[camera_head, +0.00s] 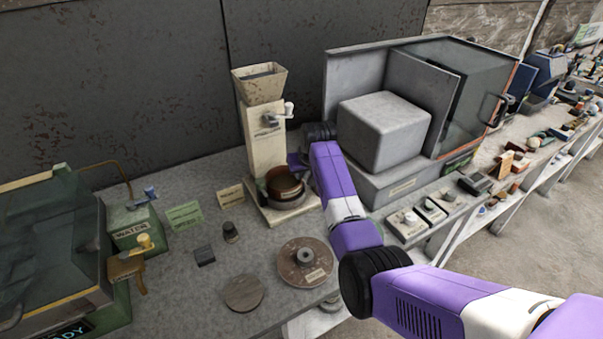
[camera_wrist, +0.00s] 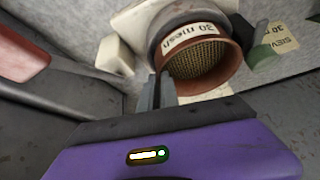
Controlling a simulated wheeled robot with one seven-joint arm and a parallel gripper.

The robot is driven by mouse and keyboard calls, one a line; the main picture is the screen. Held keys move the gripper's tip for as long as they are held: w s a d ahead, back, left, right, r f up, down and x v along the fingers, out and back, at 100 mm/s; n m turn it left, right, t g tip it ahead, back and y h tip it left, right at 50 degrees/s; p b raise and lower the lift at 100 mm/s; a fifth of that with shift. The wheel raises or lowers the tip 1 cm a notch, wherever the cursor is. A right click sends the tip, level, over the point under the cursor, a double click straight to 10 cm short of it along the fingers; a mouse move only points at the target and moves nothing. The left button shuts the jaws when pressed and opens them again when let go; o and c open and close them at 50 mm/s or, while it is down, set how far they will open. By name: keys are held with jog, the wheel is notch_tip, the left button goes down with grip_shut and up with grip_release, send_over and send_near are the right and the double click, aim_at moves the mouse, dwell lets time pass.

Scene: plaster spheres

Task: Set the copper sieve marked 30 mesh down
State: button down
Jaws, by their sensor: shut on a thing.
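The copper sieve (camera_head: 285,182) has a round reddish-brown wall and a woven mesh. In the wrist view, the sieve (camera_wrist: 229,63) carries a white label reading "30 mesh". My gripper (camera_head: 297,167) is shut on the sieve's rim; its fingers (camera_wrist: 160,88) also show at the wall in the wrist view. The sieve is at the foot of the cream hopper machine (camera_head: 264,140), over a round grey seat (camera_head: 287,207) on the machine's base. I cannot tell whether it touches that seat.
A large grey block (camera_head: 384,130) stands in an open cabinet right of the machine. A brown round disc (camera_head: 290,272), a wooden disc (camera_head: 243,293), a dark weight (camera_head: 230,233) and a cream card (camera_head: 230,197) lie on the grey bench. A green water box (camera_head: 137,225) is at left.

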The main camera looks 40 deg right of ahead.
jog(key=shift+f+b, duration=0.45)
jog(key=shift+f, duration=0.25)
jog(key=c, duration=1.5)
grip_release()
jog(key=shift+r+p, duration=1.85)
jog(key=shift+r, duration=0.15)
